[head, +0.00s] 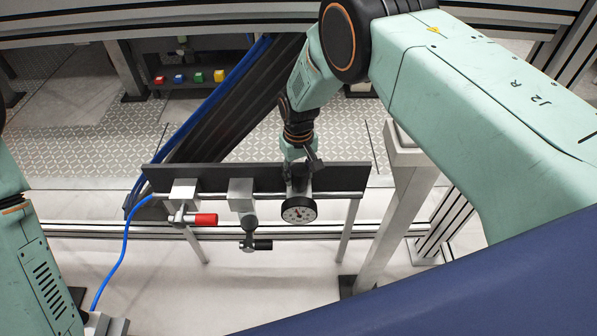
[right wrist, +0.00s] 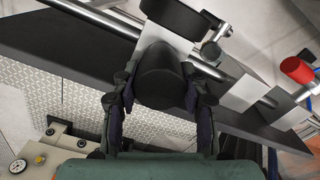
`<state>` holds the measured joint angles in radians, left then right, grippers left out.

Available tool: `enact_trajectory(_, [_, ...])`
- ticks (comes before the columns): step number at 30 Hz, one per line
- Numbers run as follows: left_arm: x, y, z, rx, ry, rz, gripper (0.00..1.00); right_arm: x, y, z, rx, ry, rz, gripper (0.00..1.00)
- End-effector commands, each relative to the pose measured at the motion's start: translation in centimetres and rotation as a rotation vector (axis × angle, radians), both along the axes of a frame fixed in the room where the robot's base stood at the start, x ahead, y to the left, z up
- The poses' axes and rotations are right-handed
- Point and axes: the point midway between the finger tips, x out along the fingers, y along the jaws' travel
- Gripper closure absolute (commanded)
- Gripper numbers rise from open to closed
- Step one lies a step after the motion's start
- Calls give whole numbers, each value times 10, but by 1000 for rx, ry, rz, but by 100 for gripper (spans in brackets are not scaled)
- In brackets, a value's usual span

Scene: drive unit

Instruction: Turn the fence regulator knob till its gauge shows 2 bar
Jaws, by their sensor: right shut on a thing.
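A red needle shows, but the reading is too small to tell. In the right wrist view the gauge's dark rim (right wrist: 172,16) shows from behind. The black regulator knob (right wrist: 160,76) sits on a light metal body. My right gripper (head: 300,168) comes down from above behind the gauge. Its two fingers (right wrist: 163,88) are shut on the knob, one on each side. The head view mostly hides the knob. My left gripper is out of view.
A red-handled valve (head: 203,219) and a black-handled valve (head: 258,244) sit left of the gauge on the dark rail (head: 240,178). A blue hose (head: 123,245) runs at the left. A pale post (head: 395,210) stands right of the rail.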

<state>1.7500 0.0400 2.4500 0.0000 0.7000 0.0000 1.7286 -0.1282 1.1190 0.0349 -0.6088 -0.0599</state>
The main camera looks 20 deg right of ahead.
Motion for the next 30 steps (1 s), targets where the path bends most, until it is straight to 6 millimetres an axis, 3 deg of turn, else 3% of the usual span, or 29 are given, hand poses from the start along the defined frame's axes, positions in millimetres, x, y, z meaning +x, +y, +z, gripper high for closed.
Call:
enact_trajectory(1, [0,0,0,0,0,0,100,0,0,0,0,-1,0,88])
enact_trajectory(2, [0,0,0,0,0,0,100,0,0,0,0,-1,0,55])
enact_trajectory(9, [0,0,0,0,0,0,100,0,0,0,0,-1,-1,35])
enact_trajectory(20, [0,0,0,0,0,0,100,1,0,3,0,-1,-1,34])
enact_trajectory(23, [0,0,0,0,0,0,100,1,0,13,0,-3,-1,34])
enact_trajectory(30, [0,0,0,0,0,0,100,1,0,60,0,-4,0,34])
